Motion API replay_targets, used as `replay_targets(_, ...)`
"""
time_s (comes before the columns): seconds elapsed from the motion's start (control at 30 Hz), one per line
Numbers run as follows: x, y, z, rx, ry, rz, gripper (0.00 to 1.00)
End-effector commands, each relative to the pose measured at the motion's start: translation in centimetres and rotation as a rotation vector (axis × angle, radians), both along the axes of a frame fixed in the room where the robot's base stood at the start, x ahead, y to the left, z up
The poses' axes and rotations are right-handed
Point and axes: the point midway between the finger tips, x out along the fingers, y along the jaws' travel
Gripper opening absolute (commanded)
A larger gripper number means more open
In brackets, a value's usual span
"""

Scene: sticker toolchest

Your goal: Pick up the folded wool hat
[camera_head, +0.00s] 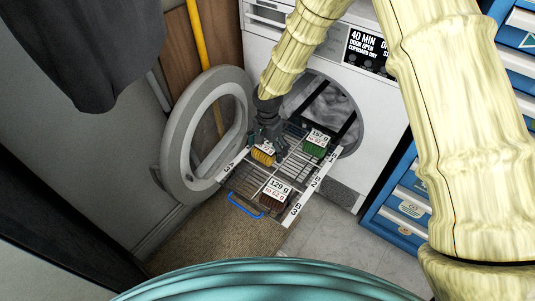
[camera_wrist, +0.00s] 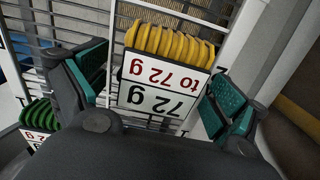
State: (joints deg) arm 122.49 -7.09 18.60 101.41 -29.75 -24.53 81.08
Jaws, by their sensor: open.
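A ribbed yellow folded knit (camera_wrist: 168,43), which looks like a folded wool hat, lies on a wire rack with a white card reading 72 g. It also shows in the head view (camera_head: 262,157). My gripper (camera_wrist: 158,92) is open above it, with one teal-padded finger on each side of the card and knit. The fingers look apart from it; their height above the rack is hard to tell. In the head view my gripper (camera_head: 268,133) partly covers the yellow knit. A green ribbed bundle (camera_head: 314,151) and a dark brown bundle (camera_head: 273,201) lie on the same rack.
The rack (camera_head: 240,186), with lettered edges and a blue handle (camera_head: 246,206), juts out of the open dryer (camera_head: 345,175). The round dryer door (camera_head: 176,150) stands open at left. Blue drawers (camera_head: 400,205) are at right. A dark cloth (camera_head: 85,45) hangs upper left.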

Motion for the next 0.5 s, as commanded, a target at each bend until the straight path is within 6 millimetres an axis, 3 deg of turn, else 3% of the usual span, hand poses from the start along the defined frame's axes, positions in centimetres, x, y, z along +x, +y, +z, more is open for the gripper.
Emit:
replay_targets(0.1, 0.01, 0.03, -0.86, 0.000, 0.000, 0.001, 0.96)
replay_targets(0.37, 0.00, 0.04, -0.93, 0.000, 0.000, 0.001, 0.96)
replay_targets(0.5, -0.01, 0.03, -0.93, 0.000, 0.000, 0.001, 0.73)
